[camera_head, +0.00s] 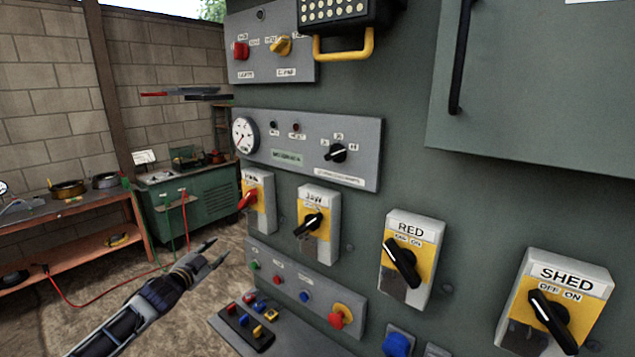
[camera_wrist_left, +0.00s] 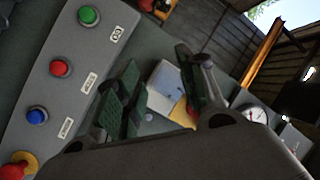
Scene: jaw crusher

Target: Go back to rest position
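My left gripper (camera_head: 217,249) is in the lower left of the head view, in front of the grey control panel and apart from it. In the left wrist view its two dark green finger pads (camera_wrist_left: 158,82) stand apart with nothing between them; a switch box (camera_wrist_left: 166,88) shows behind the gap. My left arm comes in from the bottom left. My right gripper and right arm are not in view.
The panel carries switch boxes marked RED (camera_head: 411,229) and SHED (camera_head: 568,281), a gauge (camera_head: 245,135) and a push-button strip (camera_head: 297,286). A green machine (camera_head: 205,217) and workbench (camera_head: 75,213) stand behind left.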

